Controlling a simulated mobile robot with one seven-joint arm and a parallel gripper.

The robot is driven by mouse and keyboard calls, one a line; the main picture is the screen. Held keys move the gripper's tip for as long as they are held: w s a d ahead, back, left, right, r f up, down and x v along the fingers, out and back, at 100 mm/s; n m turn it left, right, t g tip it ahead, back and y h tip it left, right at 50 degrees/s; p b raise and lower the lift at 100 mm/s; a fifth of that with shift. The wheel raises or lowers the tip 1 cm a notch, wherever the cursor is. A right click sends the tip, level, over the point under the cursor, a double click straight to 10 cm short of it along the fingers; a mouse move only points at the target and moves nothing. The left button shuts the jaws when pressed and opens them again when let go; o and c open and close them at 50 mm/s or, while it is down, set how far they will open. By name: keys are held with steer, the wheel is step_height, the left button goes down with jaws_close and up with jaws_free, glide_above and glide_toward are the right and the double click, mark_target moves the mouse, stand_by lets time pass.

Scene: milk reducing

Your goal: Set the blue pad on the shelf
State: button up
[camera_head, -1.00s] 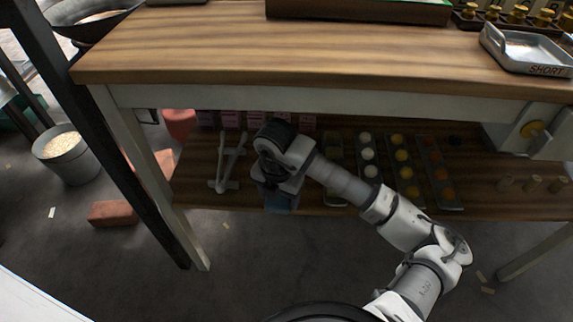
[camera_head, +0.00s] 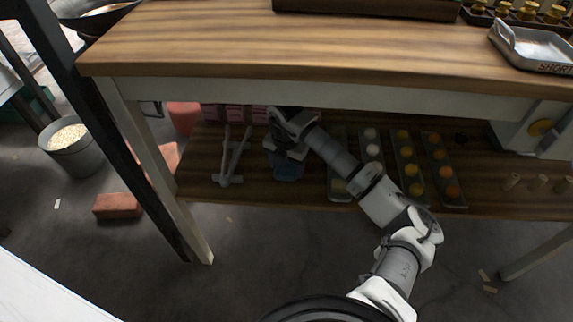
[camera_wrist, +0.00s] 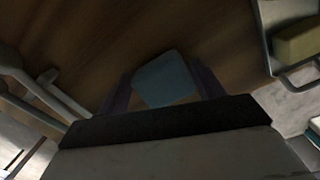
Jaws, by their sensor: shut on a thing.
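The blue pad (camera_head: 288,172) is held at the end of my arm, under the table top and over the front part of the lower wooden shelf (camera_head: 258,194). My gripper (camera_head: 287,157) is shut on it. In the wrist view the pad (camera_wrist: 165,80) sits between the two dark fingers of my gripper (camera_wrist: 163,88), with the brown shelf boards (camera_wrist: 110,35) behind it. Whether the pad touches the shelf cannot be told. The fingertips are mostly hidden by the wrist in the head view.
A pale forked stand (camera_head: 230,165) lies to the left on the shelf. Trays with round samples (camera_head: 408,170) stand to the right, the nearest (camera_head: 340,190) close by. Pink boxes (camera_head: 232,113) stand behind. The table top (camera_head: 300,50) overhangs the shelf; a leg (camera_head: 160,170) stands left.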

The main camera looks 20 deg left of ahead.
mark_target(286, 167)
steer(key=o, duration=1.3)
steer(key=shift+f, duration=0.1)
steer(key=r, duration=0.7)
steer(key=shift+s+r+p, duration=0.3)
steer(key=shift+r+p, duration=0.1)
